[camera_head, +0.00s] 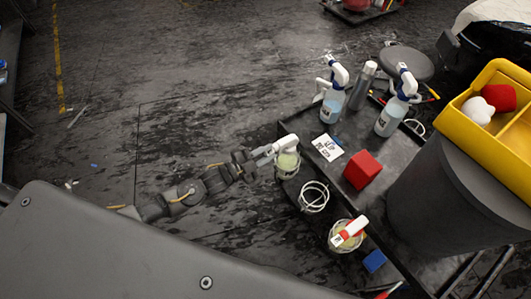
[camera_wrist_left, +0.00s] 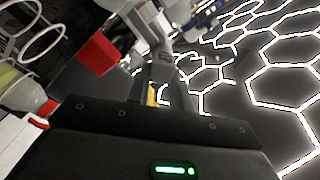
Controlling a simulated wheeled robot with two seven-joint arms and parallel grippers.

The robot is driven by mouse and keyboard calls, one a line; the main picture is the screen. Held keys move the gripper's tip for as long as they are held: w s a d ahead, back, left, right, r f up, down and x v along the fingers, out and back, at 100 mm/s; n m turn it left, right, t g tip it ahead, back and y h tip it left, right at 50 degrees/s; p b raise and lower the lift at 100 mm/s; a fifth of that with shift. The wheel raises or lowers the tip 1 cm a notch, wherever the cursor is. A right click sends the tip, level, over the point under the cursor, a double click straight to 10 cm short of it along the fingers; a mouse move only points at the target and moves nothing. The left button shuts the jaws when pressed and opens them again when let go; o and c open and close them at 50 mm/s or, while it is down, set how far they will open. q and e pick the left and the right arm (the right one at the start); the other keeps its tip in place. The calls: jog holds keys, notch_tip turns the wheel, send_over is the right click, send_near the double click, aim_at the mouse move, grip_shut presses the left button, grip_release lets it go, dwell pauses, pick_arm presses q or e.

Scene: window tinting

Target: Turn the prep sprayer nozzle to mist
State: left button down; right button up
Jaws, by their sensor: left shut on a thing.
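A sprayer with a white head (camera_head: 286,143) and pale yellow-green liquid (camera_head: 287,165) hangs at the left edge of the cart, upright in a ring holder. My left gripper (camera_head: 264,155) reaches it from the left and is shut on the front end of its white head, at the nozzle. In the left wrist view my left gripper's fingers (camera_wrist_left: 160,80) stand close together; what lies between them is hard to make out. The nozzle's setting cannot be read. My right gripper is not in view.
The dark cart holds two blue-and-white sprayers (camera_head: 334,103) (camera_head: 390,118), a grey flask (camera_head: 361,85), a white card (camera_head: 327,147) and a red block (camera_head: 362,169). A yellow tray (camera_head: 478,133) stands right.

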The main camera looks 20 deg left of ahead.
pick_arm(q)
jog(key=shift+f+m, duration=0.1)
jog(key=shift+m, duration=0.8)
jog(key=m, duration=0.2)
jog(key=m+b, duration=0.1)
jog(key=m, duration=0.1)
jog(key=shift+s+f, duration=0.1)
jog(key=shift+f, duration=0.1)
jog(key=shift+m, duration=0.9)
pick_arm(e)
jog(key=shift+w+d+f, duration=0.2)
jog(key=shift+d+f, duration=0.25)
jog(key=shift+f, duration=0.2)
pick_arm(q)
jog(key=shift+d+m, duration=0.1)
jog(key=shift+m, duration=0.2)
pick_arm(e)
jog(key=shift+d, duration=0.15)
pick_arm(q)
jog(key=c, duration=1.2)
grip_release()
jog(key=shift+c, duration=0.2)
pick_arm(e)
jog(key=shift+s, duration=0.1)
